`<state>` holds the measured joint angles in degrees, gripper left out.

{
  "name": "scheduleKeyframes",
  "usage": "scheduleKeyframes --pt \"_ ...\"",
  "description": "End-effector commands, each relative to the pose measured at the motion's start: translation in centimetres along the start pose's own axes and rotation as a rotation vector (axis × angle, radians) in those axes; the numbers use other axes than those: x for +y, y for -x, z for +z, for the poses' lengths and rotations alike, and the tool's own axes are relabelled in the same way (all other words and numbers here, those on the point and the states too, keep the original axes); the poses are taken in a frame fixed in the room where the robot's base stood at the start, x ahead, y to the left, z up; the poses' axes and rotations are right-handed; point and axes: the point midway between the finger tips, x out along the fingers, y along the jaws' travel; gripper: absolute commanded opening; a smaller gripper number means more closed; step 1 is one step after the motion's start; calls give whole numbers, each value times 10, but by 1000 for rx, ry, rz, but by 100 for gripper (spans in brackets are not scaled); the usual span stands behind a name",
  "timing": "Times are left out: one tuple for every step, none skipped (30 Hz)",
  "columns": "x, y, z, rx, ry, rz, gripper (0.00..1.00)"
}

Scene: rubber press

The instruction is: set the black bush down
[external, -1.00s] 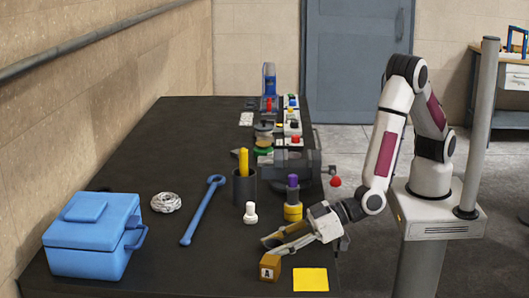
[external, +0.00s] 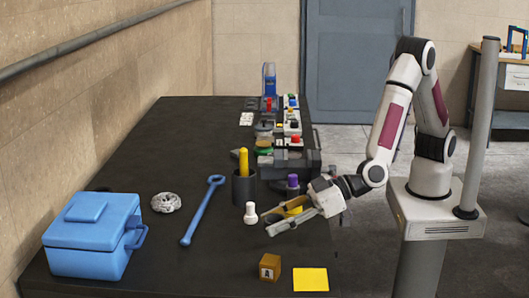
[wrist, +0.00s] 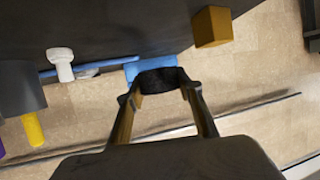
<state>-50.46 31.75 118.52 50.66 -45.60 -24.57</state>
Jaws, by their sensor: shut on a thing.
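The black bush (wrist: 160,80) is a short, dark, rough-looking ring or cylinder, seen between my fingertips in the wrist view. My gripper (wrist: 160,88) is shut on it, one finger on each side. In the external view my gripper (external: 274,222) is over the near right part of the dark table, beside the white peg-like piece. The bush is hard to pick out there against the dark table top. I cannot tell its exact height above the table.
A yellow pad (external: 310,279) and a wooden block marked A (external: 269,267) lie near the front. A white peg-like piece (external: 250,214), a dark cup with a yellow stick (external: 244,187), a blue wrench (external: 201,211) and a blue box (external: 90,235) stand around. Table front-centre is clear.

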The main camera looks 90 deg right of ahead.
Motion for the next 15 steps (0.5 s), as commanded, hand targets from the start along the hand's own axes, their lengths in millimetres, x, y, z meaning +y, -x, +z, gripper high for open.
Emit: scheduleKeyframes --pt "0 3 -7 3 -4 0 17" --pt "0 4 -10 3 -3 0 17" --pt "0 5 -13 2 -2 0 17" --pt "0 6 -15 2 -2 0 17" --pt "0 7 -18 2 -2 0 17" --pt "0 8 -20 2 -2 0 17" --pt "0 9 -21 1 -2 1 17" --pt "0 9 -23 1 -2 1 17" --pt "0 10 -24 1 -2 0 17" --pt "0 10 -25 1 -1 0 17" --pt "0 10 -25 1 -1 0 17" --pt "0 10 -26 1 -1 0 17" --pt "0 11 -26 1 0 0 17" --pt "0 11 -26 0 0 0 17" --pt "0 11 -26 0 0 0 17"
